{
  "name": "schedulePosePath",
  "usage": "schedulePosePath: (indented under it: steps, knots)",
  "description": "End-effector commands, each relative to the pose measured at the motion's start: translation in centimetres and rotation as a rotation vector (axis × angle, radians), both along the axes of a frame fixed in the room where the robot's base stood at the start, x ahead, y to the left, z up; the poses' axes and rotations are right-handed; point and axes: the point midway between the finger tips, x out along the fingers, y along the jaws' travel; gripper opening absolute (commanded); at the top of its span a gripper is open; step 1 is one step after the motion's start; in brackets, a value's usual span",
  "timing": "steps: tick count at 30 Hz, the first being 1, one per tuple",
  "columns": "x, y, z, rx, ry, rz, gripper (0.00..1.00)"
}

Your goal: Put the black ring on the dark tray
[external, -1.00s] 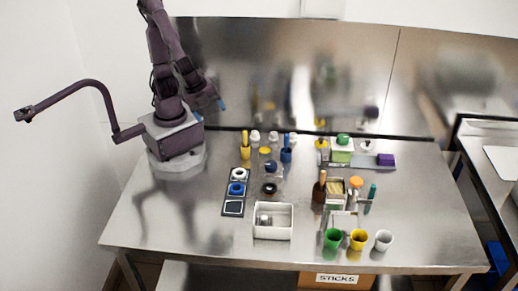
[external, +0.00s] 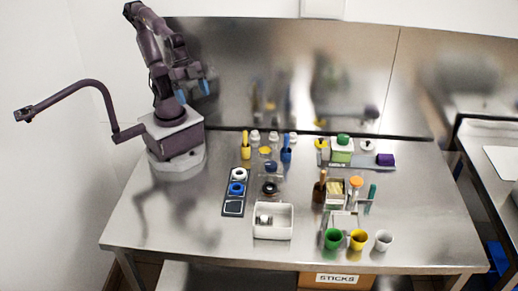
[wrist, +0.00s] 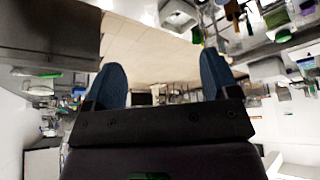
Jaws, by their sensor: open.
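The black ring (external: 270,188) lies on the steel table in the external view, just right of the dark tray. The dark tray (external: 226,209) is a narrow strip with square places; a white ring (external: 239,174) is on its far place and a blue ring (external: 237,188) on its middle place. Its near place, outlined in white, is empty. My gripper (external: 193,95) is raised above the back left of the table, far from the ring. In the wrist view its two blue fingers (wrist: 162,88) are spread apart with nothing between them.
A white bin (external: 273,222) stands in front of the black ring. Green, yellow and white cups (external: 358,239) stand at the front right. Blue and yellow containers (external: 286,150) and white bottles stand behind. The table's left side is clear.

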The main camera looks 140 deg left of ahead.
Motion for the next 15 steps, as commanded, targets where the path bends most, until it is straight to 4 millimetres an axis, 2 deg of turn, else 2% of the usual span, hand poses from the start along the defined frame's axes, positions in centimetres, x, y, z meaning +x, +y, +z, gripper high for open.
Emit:
schedulePosePath:
  steps: [4, 8, 11, 15]
  knots:
    - [1.8, 0.8, -2.0, -0.012, 0.129, 0.038, 0.81]
    - [5.0, 2.1, -3.5, -0.051, 0.239, 0.136, 0.81]
    - [7.8, 3.4, -4.9, -0.096, 0.307, 0.276, 0.81]
    - [11.8, 5.5, -7.8, -0.161, 0.389, 0.535, 0.81]
